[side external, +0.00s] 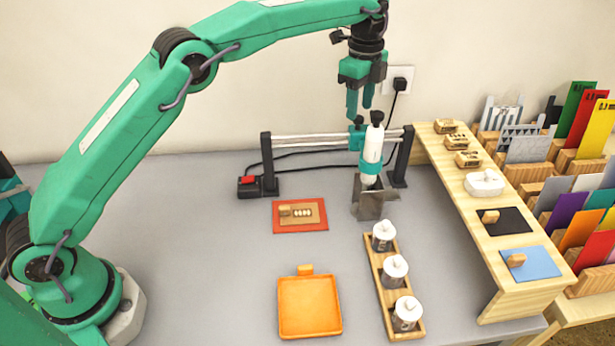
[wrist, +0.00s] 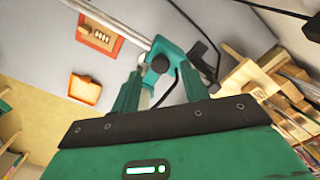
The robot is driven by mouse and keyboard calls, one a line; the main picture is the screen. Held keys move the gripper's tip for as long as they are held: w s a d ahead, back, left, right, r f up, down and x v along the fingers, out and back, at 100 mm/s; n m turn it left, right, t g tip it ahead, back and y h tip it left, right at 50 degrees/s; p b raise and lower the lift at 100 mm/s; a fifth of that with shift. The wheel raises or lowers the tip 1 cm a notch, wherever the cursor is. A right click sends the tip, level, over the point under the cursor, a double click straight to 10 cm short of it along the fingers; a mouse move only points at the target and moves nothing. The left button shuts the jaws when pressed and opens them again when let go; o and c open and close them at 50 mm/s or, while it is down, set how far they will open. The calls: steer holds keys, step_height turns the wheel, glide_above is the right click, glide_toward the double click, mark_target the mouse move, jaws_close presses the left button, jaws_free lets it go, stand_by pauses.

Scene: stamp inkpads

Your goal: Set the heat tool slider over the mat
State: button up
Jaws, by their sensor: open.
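The heat tool (side external: 372,145) is white with a black top and hangs upright in a teal slider (side external: 356,140) at the right end of a two-bar rail (side external: 310,139). My gripper (side external: 358,111) is open just above the slider knob. In the wrist view its fingers (wrist: 160,88) stand either side of the slider area; contact is unclear.
A grey metal piece (side external: 369,206) stands beneath the tool. A wooden rack with jars (side external: 389,283) and an orange tray (side external: 309,307) sit in front. A switch box (side external: 249,188) stands by the left post. A wooden shelf (side external: 451,178) lies right.

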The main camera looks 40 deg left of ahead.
steer(key=shift+f, duration=1.2)
steer(key=shift+c, duration=0.5)
jaws_close()
